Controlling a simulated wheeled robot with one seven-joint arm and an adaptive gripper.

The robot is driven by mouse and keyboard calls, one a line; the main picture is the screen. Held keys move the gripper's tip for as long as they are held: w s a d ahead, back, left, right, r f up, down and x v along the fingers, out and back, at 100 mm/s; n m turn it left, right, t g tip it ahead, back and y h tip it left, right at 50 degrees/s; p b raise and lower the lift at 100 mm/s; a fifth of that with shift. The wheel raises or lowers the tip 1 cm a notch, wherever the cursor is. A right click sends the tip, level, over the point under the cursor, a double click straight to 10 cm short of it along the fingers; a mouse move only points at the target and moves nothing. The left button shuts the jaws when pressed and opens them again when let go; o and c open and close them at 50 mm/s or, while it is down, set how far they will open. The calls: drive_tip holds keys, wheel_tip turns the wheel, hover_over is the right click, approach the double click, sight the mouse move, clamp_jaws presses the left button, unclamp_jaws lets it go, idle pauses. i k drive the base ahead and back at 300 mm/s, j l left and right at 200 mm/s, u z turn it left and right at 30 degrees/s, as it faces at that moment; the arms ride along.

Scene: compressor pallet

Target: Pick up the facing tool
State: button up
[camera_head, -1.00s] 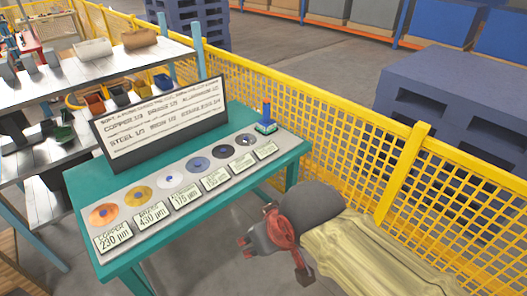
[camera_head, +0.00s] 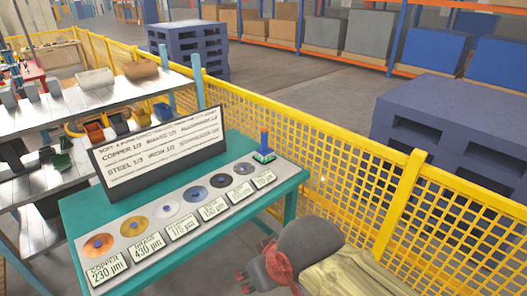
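The facing tool seems to be the small upright piece with a blue handle (camera_head: 264,147) on a greenish-blue base. It stands at the far right end of the teal table (camera_head: 292,183), beside the row of discs. My gripper (camera_head: 268,284), grey and red with dark fingers, is at the bottom of the view, in front of the table's right end and well apart from the tool. Its fingers look spread, with nothing seen between them.
A yellow mesh fence (camera_head: 345,165) runs close behind and right of the table. Metal shelves (camera_head: 140,95) with bins stand at the left.

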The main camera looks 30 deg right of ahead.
sight(265, 154)
drive_tip(key=i+z, duration=0.4)
drive_tip(key=i, duration=0.35)
drive_tip(key=i+j+z, duration=0.2)
drive_tip(key=i+z, duration=0.15)
drive_tip(key=i, duration=0.4)
